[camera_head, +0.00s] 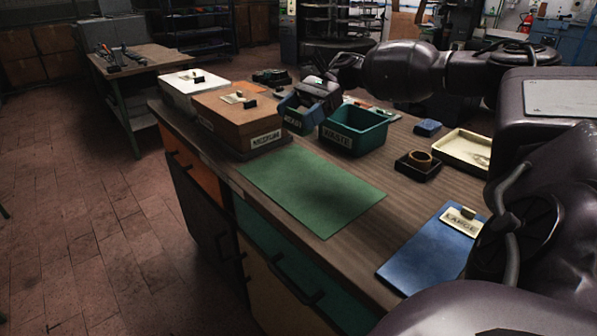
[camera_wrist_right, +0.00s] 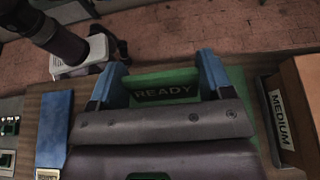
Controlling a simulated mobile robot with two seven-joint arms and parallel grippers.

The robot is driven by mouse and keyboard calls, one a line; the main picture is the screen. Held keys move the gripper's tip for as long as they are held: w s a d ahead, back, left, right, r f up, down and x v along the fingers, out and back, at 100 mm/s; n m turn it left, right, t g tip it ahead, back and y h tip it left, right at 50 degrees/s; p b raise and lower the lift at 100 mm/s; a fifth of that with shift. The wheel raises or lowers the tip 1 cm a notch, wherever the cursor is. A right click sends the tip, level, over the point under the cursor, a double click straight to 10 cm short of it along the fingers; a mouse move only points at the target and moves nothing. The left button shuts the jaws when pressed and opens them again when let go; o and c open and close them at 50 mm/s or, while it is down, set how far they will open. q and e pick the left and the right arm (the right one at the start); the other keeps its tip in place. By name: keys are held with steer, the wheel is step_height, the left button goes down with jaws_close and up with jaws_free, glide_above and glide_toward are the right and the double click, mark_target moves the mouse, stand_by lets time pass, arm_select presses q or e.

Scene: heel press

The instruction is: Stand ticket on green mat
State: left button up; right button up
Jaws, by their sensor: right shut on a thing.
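The green mat (camera_head: 310,190) lies flat and bare on the near part of the workbench. My right gripper (camera_head: 298,112) is above the bench, behind the mat and between the orange-brown box and the teal bin. In the right wrist view its two blue fingers (camera_wrist_right: 158,88) are shut on the ticket (camera_wrist_right: 165,87), a green piece marked READY. A strip of the mat (camera_wrist_right: 240,88) shows beyond the fingers in the wrist view. My left gripper is not in view.
The orange-brown MEDIUM box (camera_head: 238,115) stands left of the gripper, with a white box (camera_head: 193,85) behind it. The teal WASTE bin (camera_head: 355,133) is close on the right. A cream tray (camera_head: 455,158), a small black holder (camera_head: 418,172) and a blue LARGE board (camera_head: 425,255) lie farther right.

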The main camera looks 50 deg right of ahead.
steer(key=b, duration=0.1)
glide_above(298, 186)
step_height(298, 186, down, 11)
steer(key=shift+d, duration=0.1)
step_height(298, 186, down, 4)
steer(key=shift+f+b, duration=0.1)
steer(key=shift+b, duration=0.55)
steer(key=shift+f, duration=0.15)
steer(key=o, duration=1)
steer(key=shift+c, duration=0.2)
